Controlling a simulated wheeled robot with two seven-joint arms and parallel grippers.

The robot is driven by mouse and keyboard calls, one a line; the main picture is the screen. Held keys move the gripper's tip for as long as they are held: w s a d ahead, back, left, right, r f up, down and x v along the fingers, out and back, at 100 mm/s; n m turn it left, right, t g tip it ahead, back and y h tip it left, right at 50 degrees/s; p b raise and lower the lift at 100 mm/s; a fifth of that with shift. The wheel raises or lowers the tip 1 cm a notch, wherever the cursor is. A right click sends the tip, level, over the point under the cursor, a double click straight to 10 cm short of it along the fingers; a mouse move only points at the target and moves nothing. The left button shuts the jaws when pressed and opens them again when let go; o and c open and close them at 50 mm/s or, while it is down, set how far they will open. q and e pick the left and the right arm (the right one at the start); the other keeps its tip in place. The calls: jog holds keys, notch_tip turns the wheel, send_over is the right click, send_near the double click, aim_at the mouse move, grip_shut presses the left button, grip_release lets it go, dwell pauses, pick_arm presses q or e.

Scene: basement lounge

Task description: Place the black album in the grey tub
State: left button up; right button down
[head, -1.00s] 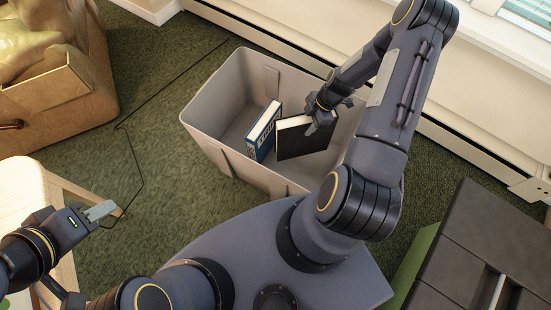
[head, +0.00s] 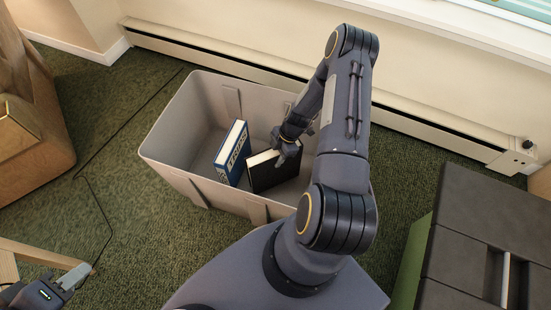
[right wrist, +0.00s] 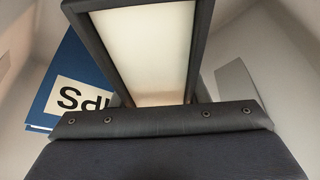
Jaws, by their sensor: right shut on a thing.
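The grey tub (head: 176,187) stands on the green carpet in the middle of the head view. The black album (head: 268,174) is inside the tub, standing tilted with its pale page edge up. My right gripper (head: 287,150) reaches down into the tub and is shut on the album's upper edge. In the right wrist view the album (right wrist: 148,50) shows its dark covers and pale pages just beyond the gripper. I cannot tell whether the album touches the tub floor. My left gripper (head: 76,276) is at the lower left, away from the tub; its jaw gap is not clear.
A cardboard box (head: 35,130) is at left. A cable (head: 98,205) lies on the carpet.

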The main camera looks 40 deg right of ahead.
jog(key=shift+f, duration=0.7)
jog(key=c, duration=0.8)
grip_release()
jog(key=shift+r, duration=0.1)
